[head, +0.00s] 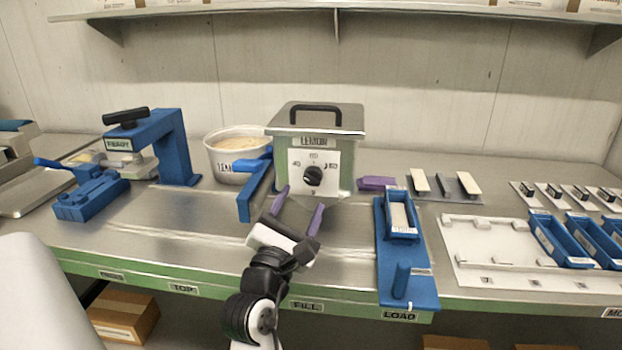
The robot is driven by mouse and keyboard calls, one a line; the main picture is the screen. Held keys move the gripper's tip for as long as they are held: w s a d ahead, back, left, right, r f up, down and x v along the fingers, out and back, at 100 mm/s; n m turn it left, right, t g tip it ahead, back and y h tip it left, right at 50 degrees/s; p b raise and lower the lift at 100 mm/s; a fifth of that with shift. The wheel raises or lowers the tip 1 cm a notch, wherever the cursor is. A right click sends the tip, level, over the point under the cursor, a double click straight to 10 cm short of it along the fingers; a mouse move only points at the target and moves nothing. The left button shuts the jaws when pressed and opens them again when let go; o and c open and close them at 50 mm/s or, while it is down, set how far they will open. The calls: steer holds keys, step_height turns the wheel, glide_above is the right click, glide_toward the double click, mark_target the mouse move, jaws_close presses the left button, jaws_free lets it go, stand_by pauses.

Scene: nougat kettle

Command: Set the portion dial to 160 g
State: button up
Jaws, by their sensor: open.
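The portion dial (313,176) is a round black knob on the white front plate of the green and steel kettle (345,164), which is labelled LEMON. Small marks sit left of, above and right of the knob. They are too small to read surely, and I cannot tell which one the knob points to. My gripper (303,198) is in front of the kettle, just below and nearer than the dial. Its two purple fingers are spread, with nothing between them. I cannot tell whether a fingertip touches the kettle front; the knob itself is unobstructed.
A blue arm (256,185) juts out left of the kettle, beside a round tub (232,155). A purple block (376,183) lies to the right. A blue LOAD fixture (419,275) holds a tray. A blue press (172,150) stands left. The counter (205,225) left of my gripper is clear.

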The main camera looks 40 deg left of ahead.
mark_target(310, 182)
steer(key=p+x, duration=0.1)
steer(key=x, duration=0.5)
steer(key=shift+c, duration=0.4)
steer(key=c, duration=0.9)
